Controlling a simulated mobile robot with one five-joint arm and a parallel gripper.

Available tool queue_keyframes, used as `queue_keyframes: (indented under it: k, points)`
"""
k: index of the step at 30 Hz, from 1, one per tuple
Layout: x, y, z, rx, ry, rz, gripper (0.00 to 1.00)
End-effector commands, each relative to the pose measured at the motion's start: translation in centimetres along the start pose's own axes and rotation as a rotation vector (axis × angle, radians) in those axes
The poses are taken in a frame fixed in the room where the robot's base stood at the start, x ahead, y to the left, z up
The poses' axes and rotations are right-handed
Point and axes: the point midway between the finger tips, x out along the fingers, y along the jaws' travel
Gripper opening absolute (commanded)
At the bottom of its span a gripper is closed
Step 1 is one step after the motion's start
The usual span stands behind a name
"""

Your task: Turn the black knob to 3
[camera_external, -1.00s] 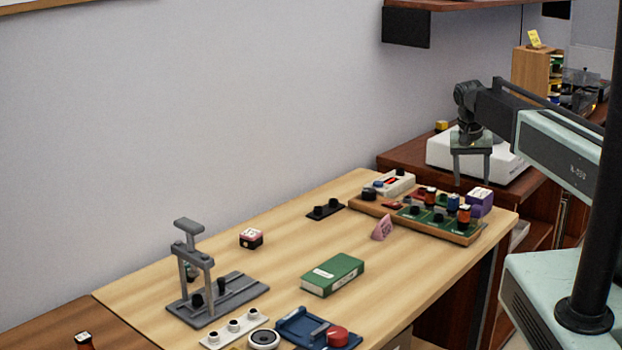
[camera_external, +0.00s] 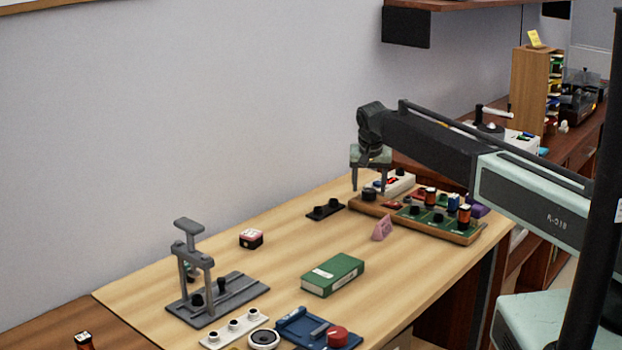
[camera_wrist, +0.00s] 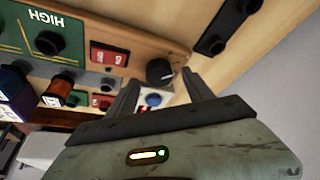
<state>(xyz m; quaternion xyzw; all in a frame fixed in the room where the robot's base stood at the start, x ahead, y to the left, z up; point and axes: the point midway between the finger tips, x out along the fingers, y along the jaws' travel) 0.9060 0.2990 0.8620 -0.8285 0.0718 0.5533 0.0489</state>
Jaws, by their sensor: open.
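A round black knob (camera_external: 369,194) stands at the left end of the wooden board (camera_external: 462,238). In the wrist view the knob (camera_wrist: 159,71) shows a pale mark on its face; no digits are readable around it. My gripper (camera_external: 370,188) is open above the board's left end. In the wrist view its two fingers (camera_wrist: 160,78) appear on either side of the knob, with nothing held. I cannot tell whether the fingertips reach down to the knob or touch it.
Beside the knob are a white box (camera_external: 401,184) and red parts (camera_wrist: 109,55). A green panel (camera_external: 428,222) with black knobs and orange-and-blue parts lies to the right. A black strip (camera_external: 325,209) lies to the left.

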Motion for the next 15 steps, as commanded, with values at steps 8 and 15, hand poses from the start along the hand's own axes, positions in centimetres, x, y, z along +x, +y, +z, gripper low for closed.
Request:
queue_keyframes:
  k: [8, 15]
  points:
    - [1.69, 0.04, -0.02, -0.001, 0.0, -0.001, 0.6]
    - [1.64, 0.06, -0.03, 0.0, 0.0, 0.0, 0.21]
